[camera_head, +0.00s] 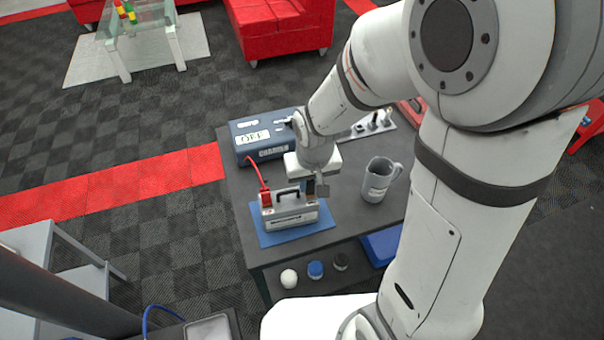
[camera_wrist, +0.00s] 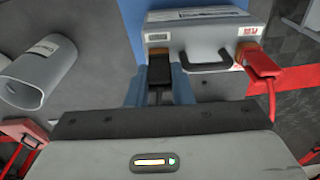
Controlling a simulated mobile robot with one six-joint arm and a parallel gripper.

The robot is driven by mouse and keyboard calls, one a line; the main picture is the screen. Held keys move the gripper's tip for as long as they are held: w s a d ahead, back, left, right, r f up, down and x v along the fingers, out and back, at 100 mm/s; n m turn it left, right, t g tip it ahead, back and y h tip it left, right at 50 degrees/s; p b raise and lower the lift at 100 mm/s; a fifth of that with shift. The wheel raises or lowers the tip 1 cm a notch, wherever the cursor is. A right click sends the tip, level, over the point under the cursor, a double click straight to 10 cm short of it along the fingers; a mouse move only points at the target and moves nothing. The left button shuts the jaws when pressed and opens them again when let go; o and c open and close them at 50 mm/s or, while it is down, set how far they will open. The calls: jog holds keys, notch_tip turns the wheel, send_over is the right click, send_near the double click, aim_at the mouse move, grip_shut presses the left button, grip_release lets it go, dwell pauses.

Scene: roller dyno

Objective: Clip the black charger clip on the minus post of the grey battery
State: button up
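The grey battery (camera_head: 288,214) stands upright on a blue mat, with a dark carry handle on top. The red clip (camera_wrist: 262,66) is on its plus post, at the right in the wrist view and at the left in the head view. The black charger clip (camera_wrist: 159,72) is at the battery's other top corner, its front end at the minus post (camera_wrist: 158,53), which is mostly hidden. Whether its jaws grip the post cannot be seen. My gripper (camera_wrist: 159,90) has one blue-grey finger on each side of the black clip and appears shut on it.
A blue-grey charger box (camera_head: 262,134) reading OFF stands behind the battery; a red cable runs from it. A grey mug (camera_head: 378,180) stands to the right. A pale rack (camera_head: 372,126) with dark upright items is at the back. The blue mat (camera_head: 268,240) lies near the table's front edge.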

jog(key=o, duration=0.6)
jog(key=shift+c, duration=0.2)
jog(key=shift+r, duration=0.1)
jog(key=r, duration=0.7)
jog(key=shift+s+r, duration=0.3)
jog(key=shift+s, duration=0.1)
jog(key=shift+d, duration=0.1)
